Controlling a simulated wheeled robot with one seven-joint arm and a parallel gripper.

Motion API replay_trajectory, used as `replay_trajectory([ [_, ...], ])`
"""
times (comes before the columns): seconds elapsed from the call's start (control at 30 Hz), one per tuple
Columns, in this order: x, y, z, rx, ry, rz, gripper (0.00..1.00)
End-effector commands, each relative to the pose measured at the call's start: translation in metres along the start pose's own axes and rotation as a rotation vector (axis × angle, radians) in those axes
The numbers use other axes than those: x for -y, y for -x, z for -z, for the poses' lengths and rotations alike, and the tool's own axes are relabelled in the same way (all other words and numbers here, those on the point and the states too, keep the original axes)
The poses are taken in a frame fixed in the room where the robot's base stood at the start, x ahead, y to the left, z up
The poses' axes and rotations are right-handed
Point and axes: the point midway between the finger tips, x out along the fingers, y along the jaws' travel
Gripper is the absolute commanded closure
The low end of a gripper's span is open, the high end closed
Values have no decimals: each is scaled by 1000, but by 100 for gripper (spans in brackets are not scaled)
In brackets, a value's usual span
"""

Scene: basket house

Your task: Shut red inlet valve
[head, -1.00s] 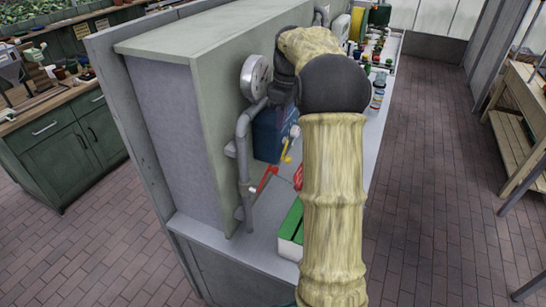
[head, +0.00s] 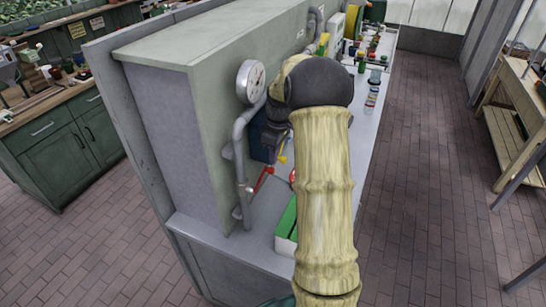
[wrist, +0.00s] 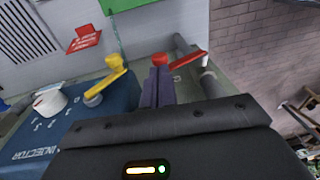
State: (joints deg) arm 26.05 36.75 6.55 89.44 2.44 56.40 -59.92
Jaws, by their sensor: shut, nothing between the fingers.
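The red inlet valve lever (head: 263,180) is on the grey vertical pipe at the cabinet's side in the head view, slanting up to the right from the pipe. In the wrist view a red handle (wrist: 187,60) shows just right of the fingertips, reaching toward the grey pipe, with a small red end piece directly beyond the fingers. My gripper (wrist: 157,78) has its purple fingers together, with nothing held. I cannot tell whether they touch the red part.
A blue injector box (wrist: 75,125) with a yellow lever (wrist: 112,75) stands left of the fingers. A red tag (wrist: 84,38) lies beyond. A round gauge (head: 251,81) tops the pipe. A green-topped box (head: 287,225) and several bottles stand on the bench.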

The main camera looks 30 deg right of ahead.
Motion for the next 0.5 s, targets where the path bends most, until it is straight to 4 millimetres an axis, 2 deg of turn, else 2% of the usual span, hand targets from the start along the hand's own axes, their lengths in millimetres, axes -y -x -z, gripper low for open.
replay_trajectory([
  [0.2, 0, -20, 0, 0, -1, 1, 100],
  [0.5, 0, -24, 0, 0, -1, -1, 100],
])
